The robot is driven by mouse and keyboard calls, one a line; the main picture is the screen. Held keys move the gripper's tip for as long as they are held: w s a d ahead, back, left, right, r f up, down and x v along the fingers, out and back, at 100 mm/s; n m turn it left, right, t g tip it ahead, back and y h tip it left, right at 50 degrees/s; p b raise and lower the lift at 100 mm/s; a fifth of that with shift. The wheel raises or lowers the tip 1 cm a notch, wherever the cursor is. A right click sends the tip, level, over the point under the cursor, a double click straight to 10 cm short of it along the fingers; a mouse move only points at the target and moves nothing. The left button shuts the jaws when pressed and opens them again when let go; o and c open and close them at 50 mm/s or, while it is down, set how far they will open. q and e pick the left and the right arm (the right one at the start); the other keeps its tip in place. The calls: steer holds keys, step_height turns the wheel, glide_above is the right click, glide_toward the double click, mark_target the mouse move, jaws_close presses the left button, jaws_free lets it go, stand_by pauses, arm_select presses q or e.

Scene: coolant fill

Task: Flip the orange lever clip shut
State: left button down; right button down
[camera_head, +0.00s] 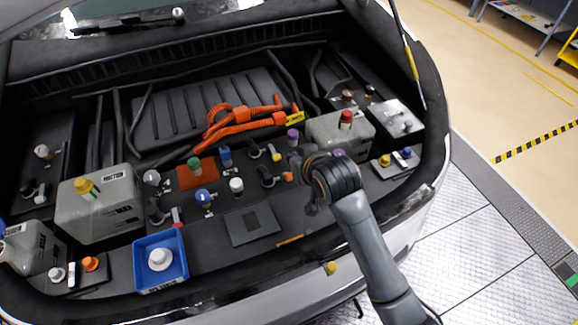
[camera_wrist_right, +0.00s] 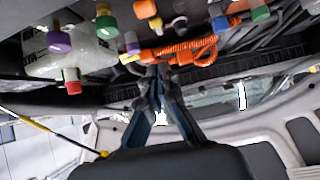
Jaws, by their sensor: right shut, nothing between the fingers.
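The orange lever clip (camera_head: 287,176) shows as a small orange tip at the end of a black connector on the dark deck, in the middle of the head view. My right gripper (camera_head: 298,160) is just to the right of and above it, partly covering the deck there. The gripper is shut and empty. In the right wrist view the finger pair (camera_wrist_right: 157,72) points toward orange cables. I cannot pick out the lever clip surely there, and cannot tell whether the fingers touch it. My left gripper is not in view.
Orange cables (camera_head: 235,122) lie behind. A grey tank with a red cap (camera_head: 345,119) stands right of the gripper. A blue tray (camera_head: 136,267) is at the front left. Several coloured caps crowd the deck.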

mark_target(290, 173)
steer(key=p+x, duration=0.1)
steer(key=x, duration=0.7)
steer(key=shift+w+a+f, duration=0.1)
steer(key=shift+w+f, duration=0.05)
steer(key=s, duration=0.1)
steer(key=s+d+f+p, duration=0.1)
steer(key=s, duration=0.1)
steer(key=shift+d+f, duration=0.15)
steer(key=shift+f, duration=0.15)
steer(key=shift+s+d+f, duration=0.1)
steer(key=shift+s+f, duration=0.05)
steer(key=shift+s, duration=0.05)
steer(key=shift+w+f, duration=0.1)
